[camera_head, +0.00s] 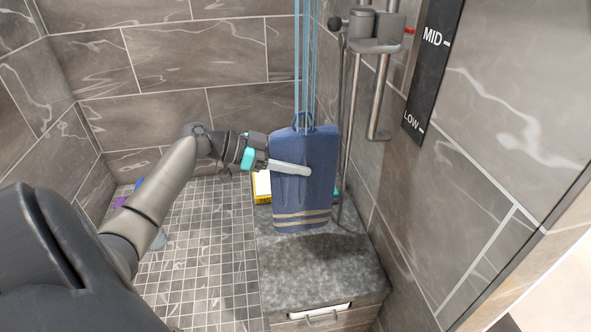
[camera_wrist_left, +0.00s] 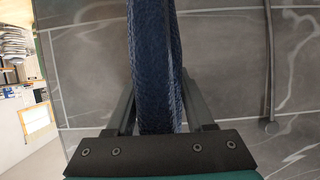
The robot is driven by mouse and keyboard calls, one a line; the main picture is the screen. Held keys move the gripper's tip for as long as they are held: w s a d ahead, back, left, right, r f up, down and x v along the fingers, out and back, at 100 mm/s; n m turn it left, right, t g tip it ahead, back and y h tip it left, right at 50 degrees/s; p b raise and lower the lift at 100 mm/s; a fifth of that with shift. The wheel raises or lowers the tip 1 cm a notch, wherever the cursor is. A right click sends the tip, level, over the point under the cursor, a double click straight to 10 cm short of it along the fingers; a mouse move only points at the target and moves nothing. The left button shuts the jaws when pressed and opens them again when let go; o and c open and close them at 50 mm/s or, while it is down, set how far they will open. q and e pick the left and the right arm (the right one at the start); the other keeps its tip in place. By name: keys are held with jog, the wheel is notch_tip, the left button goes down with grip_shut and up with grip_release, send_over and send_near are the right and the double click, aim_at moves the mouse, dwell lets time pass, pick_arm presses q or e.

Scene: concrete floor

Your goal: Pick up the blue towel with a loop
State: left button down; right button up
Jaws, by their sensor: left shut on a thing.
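The blue towel (camera_head: 304,190) hangs upright in the head view, with two beige stripes near its lower edge and a loop (camera_head: 303,122) at its top. Thin light-blue lines run up from the loop area out of the picture. My left gripper (camera_head: 292,169) reaches in from the left and is shut on the towel, with one finger lying across its front. In the left wrist view the towel (camera_wrist_left: 155,65) stands between the two fingers (camera_wrist_left: 158,105) and fills the gap. The other finger is hidden behind the towel in the head view. My right gripper is not in view.
A grey stone-topped bench (camera_head: 318,262) with a drawer is below the towel. A metal rail (camera_head: 380,105) and a MID/LOW sign (camera_head: 432,60) are to the right.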

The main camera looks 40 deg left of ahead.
pick_arm(q)
notch_tip(320, 180, up, 13)
jog(key=p, duration=0.4)
jog(key=shift+r+p, duration=0.4)
jog(key=shift+r, duration=0.4)
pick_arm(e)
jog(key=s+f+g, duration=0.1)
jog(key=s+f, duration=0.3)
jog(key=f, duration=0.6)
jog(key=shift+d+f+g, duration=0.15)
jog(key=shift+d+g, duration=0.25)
pick_arm(q)
jog(key=shift+f, duration=0.1)
